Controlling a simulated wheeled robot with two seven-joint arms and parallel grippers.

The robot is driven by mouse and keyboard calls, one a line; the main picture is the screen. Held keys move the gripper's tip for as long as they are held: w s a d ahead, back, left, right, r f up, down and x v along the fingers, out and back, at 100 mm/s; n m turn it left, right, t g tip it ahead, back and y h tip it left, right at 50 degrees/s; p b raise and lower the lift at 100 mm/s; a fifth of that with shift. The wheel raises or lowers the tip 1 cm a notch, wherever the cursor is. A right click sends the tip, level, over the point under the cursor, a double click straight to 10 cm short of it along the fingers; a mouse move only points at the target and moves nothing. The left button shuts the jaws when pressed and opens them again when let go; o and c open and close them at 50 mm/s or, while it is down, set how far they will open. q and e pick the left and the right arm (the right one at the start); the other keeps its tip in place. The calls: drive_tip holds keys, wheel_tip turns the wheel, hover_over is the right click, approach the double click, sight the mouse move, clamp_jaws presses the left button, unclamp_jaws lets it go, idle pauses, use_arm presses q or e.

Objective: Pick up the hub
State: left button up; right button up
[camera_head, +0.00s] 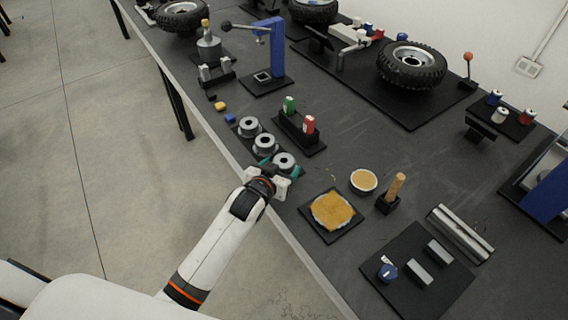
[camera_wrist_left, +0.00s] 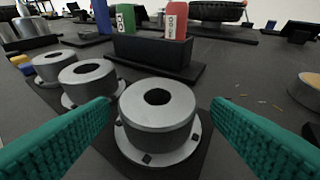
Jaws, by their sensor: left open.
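Three grey metal hubs stand in a row on a dark strip near the table's edge in the head view: a near hub (camera_head: 285,161), a middle hub (camera_head: 264,144) and a far hub (camera_head: 249,126). My left gripper (camera_head: 280,168) is at the near hub. In the left wrist view its green fingers (camera_wrist_left: 160,135) are open, one on each side of the near hub (camera_wrist_left: 158,112), with gaps between fingers and hub. The middle hub (camera_wrist_left: 88,82) and far hub (camera_wrist_left: 54,64) stand to the left there. My right gripper is not in view.
Behind the hubs, a black holder (camera_head: 300,134) carries a green bottle (camera_head: 289,105) and a red bottle (camera_head: 309,124). To the right are a black mat with an orange cloth (camera_head: 333,210), a round dish (camera_head: 363,180) and a wooden-handled tool (camera_head: 395,187). A blue press (camera_head: 277,50) stands farther back.

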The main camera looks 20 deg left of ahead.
sight(286, 160)
use_arm(q)
drive_tip(key=x, duration=0.4)
drive_tip(key=shift+w, duration=0.15)
drive_tip(key=shift+r, duration=0.1)
drive_tip(key=c, duration=1.3)
drive_tip(key=shift+r, duration=0.1)
